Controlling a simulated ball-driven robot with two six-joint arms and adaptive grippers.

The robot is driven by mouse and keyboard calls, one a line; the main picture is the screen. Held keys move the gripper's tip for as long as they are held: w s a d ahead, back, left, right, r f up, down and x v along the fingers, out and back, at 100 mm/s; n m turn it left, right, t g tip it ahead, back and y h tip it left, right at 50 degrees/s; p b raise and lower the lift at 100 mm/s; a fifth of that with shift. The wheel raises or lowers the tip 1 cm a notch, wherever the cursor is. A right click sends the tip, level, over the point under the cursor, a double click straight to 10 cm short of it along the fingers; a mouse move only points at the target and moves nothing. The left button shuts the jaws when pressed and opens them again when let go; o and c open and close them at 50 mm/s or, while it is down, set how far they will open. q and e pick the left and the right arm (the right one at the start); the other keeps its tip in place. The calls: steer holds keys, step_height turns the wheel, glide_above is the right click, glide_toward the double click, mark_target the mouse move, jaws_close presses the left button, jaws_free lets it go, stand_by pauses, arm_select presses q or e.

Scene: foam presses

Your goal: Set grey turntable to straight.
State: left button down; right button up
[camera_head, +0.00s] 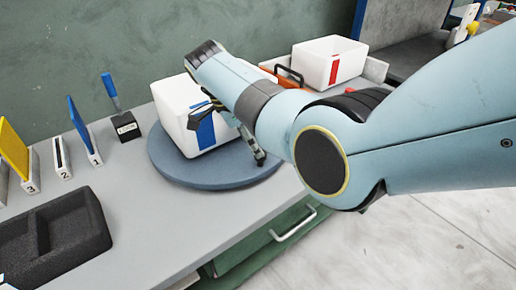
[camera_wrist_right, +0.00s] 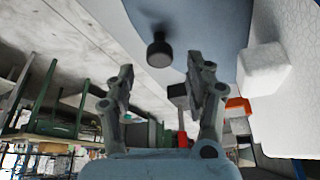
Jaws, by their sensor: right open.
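The grey turntable (camera_head: 220,178) is a round blue-grey disc on the workbench. A white box (camera_head: 172,105) with a blue stripe stands on it. My right gripper (camera_head: 228,140) is open beside the box's striped face, above the disc, and partly hides both. In the right wrist view, my open fingers (camera_wrist_right: 162,78) have nothing between them. The turntable (camera_wrist_right: 205,22) fills the top there, with a dark round knob (camera_wrist_right: 159,50) at its edge, just beyond the fingertips. My left gripper is out of view.
Left of the turntable are a black block (camera_head: 127,128) with a blue-handled tool, numbered holders with yellow and blue plates, and a dark foam tray (camera_head: 75,222). Behind my arm stands a white bin (camera_head: 322,62) with a red stripe. A green drawer (camera_head: 262,245) is below the bench.

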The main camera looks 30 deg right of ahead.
steer(key=v, duration=0.8)
steer(key=shift+a+r, duration=0.15)
steer(key=shift+r, duration=0.05)
